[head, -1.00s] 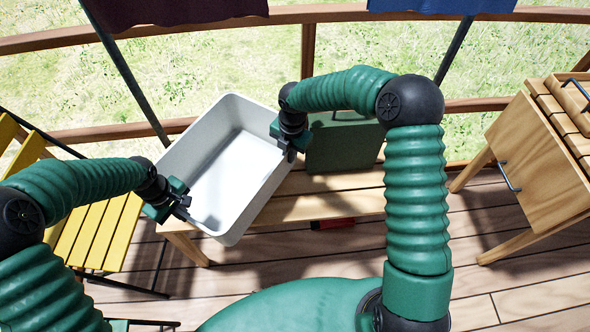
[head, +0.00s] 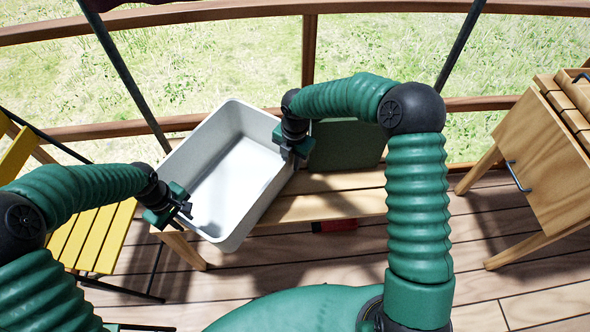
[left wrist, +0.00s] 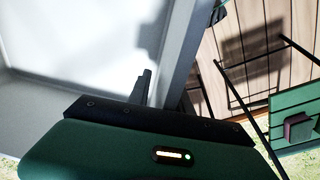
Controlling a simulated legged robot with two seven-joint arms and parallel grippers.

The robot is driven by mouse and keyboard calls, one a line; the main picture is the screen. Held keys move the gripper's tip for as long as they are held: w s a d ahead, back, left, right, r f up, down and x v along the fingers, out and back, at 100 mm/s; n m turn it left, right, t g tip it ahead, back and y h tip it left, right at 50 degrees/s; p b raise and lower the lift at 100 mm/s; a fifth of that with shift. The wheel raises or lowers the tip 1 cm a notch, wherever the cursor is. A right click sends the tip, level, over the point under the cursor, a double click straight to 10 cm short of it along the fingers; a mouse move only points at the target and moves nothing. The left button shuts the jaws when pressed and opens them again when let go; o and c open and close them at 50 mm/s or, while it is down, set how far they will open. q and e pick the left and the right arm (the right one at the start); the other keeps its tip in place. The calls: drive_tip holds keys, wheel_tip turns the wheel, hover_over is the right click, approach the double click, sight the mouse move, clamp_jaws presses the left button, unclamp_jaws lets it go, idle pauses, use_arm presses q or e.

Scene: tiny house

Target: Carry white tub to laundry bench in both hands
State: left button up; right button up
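The white tub (head: 226,195) is a deep, empty rectangular box, set at a slant over the left end of the slatted wooden bench (head: 330,206). I cannot tell whether it touches the bench or hangs just above it. My left gripper (head: 184,208) is shut on the tub's near left wall. In the left wrist view, a dark finger (left wrist: 143,88) lies against the inside of the tub wall (left wrist: 183,65). My right gripper (head: 293,150) is at the tub's right rim and appears shut on it; its fingertips are partly hidden.
A green box (head: 346,145) stands on the bench right of the tub. A yellow slatted chair (head: 95,236) is close on the left. A wooden cabinet (head: 545,160) stands on the right. A red item (head: 335,226) lies below the bench. A wooden railing (head: 400,25) runs behind.

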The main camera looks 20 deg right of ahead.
drive_tip(key=shift+a, duration=0.1)
drive_tip(key=shift+r, duration=0.1)
use_arm(q)
wheel_tip(320, 180, up, 12)
drive_tip(key=shift+s+a, duration=0.2)
drive_tip(key=shift+a, duration=0.1)
use_arm(e)
wheel_tip(320, 180, up, 12)
drive_tip(key=shift+s+d, duration=0.25)
drive_tip(key=shift+s, duration=0.1)
use_arm(q)
drive_tip(key=shift+f, duration=0.1)
